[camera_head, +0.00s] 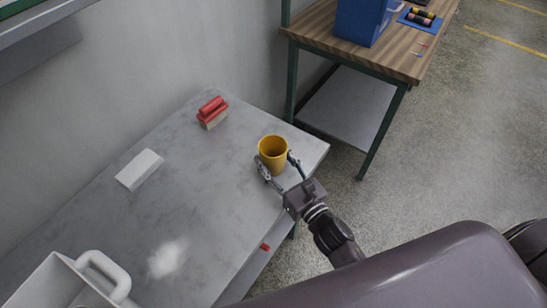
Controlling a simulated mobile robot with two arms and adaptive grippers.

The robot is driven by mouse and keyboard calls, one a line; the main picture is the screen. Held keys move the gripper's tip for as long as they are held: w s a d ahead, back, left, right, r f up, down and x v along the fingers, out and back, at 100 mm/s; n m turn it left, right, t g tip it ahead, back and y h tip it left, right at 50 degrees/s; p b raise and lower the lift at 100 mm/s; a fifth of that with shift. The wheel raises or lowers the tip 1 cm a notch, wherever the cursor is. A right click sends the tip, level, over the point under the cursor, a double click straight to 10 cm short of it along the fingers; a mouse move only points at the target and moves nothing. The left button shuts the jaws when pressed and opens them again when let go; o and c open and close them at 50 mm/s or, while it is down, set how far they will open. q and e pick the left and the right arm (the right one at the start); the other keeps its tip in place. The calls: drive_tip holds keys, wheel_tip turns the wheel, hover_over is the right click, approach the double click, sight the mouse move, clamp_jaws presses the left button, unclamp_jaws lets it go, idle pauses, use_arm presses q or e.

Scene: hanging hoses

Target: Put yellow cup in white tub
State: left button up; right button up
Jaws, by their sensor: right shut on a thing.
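The yellow cup (272,155) is upright near the right end of the grey table, its open top facing up. My right gripper (274,168) has its two fingers around the near side of the cup and is shut on it. I cannot tell whether the cup's base touches the table. A white tub (62,280) with a looped handle is at the bottom left, cut off by the frame edge. My left gripper is not in view.
A red-handled brush (212,112) and a white block (139,169) lie on the grey table (205,190). A wooden workbench (400,62) with a blue bin (362,20) stands behind at the right. The table's middle is clear, apart from a white patch.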

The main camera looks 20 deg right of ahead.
drive_tip(key=shift+f, duration=0.2)
drive_tip(key=o, duration=1.2)
drive_tip(key=shift+r, duration=0.1)
drive_tip(key=shift+o, duration=0.2)
